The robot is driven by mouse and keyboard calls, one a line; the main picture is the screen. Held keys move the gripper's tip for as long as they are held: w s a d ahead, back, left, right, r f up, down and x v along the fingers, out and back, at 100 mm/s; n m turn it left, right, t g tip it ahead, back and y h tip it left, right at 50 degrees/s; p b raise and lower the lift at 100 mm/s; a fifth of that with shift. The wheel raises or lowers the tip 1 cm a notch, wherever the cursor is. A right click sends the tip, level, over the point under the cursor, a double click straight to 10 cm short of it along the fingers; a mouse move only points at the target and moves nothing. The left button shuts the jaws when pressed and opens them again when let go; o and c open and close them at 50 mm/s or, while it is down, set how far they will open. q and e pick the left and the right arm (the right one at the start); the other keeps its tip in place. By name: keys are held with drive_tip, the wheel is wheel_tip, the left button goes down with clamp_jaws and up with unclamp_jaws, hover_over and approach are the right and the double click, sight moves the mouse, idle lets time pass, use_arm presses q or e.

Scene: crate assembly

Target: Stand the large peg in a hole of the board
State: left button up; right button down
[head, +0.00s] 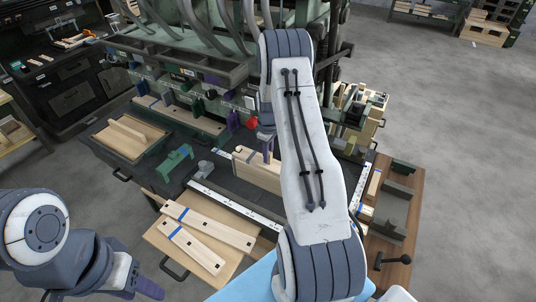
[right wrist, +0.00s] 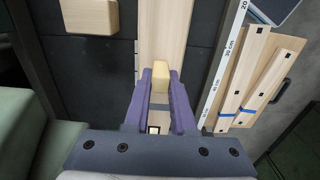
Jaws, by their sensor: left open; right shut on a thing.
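My right gripper (right wrist: 161,85) is shut on the large peg (right wrist: 161,76), a pale wooden block between its purple fingers. In the right wrist view it is over a light wooden board (right wrist: 163,30). A dark square hole with a pale rim (right wrist: 154,129) shows between the fingers, nearer the wrist. I cannot tell whether the peg touches the board. In the head view the right gripper (head: 267,148) is at a wooden piece (head: 257,172) on the dark bench, and my arm hides part of it. My left gripper (head: 148,288) is at the lower left, partly hidden, away from the wood.
Two planks with blue stripes (head: 208,226) lie on a pulled-out drawer at the front. A green clamp (head: 175,162) and a grey part (head: 203,169) stand left of the wooden piece. A wooden tray (head: 130,137) is further left. A white ruler strip (head: 235,206) edges the bench.

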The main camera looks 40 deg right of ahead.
drive_tip(key=shift+f, duration=0.2)
idle(0.5)
drive_tip(key=c, duration=0.7)
unclamp_jaws()
drive_tip(key=shift+r, duration=0.15)
wheel_tip(320, 180, up, 8)
drive_tip(key=p, duration=0.5)
